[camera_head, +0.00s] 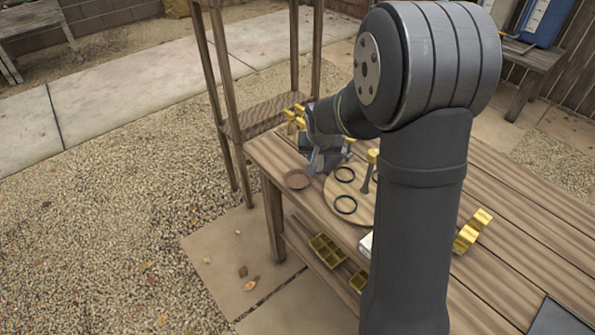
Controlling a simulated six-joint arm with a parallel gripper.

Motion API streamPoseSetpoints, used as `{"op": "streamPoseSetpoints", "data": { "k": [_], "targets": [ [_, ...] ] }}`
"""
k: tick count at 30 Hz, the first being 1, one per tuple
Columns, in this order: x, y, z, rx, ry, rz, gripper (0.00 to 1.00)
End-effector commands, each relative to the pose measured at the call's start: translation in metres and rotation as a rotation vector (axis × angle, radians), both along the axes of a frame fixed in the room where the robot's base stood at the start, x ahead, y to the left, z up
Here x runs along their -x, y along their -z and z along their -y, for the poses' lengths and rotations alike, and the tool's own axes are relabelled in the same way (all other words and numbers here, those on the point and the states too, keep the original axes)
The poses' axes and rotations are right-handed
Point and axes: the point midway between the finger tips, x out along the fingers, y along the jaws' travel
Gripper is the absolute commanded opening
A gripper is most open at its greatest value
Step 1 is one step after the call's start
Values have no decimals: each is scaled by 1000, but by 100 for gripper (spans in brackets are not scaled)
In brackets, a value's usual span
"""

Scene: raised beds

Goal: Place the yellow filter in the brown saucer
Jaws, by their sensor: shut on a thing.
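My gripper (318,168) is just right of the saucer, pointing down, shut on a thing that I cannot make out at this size. Several yellow things are in view, and I cannot tell which is the filter. One small yellow piece (349,142) shows at the gripper's right side. A yellow-topped dark post (372,160) stands on a round board. Yellow pieces (293,120) show behind the gripper.
The round wooden board (362,195) carries black rings (345,205). A yellow block (472,231) lies on the table (515,235) at right. A yellow divided tray (327,250) sits on the lower shelf. A wooden rack (262,115) stands behind. My arm hides the table's middle.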

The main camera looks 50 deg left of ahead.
Motion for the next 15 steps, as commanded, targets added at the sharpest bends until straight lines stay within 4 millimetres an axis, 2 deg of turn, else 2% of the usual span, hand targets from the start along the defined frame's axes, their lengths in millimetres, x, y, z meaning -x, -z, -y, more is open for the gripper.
{"op": "streamPoseSetpoints", "data": {
  "k": [1,6,10,15],
  "targets": [
    [8,9,-12,2,-6,0,9],
    [24,28,-40,1,-4,0,9],
    [30,36,-52,1,-2,1,9],
    [32,45,-54,1,0,0,9]
  ]
}}
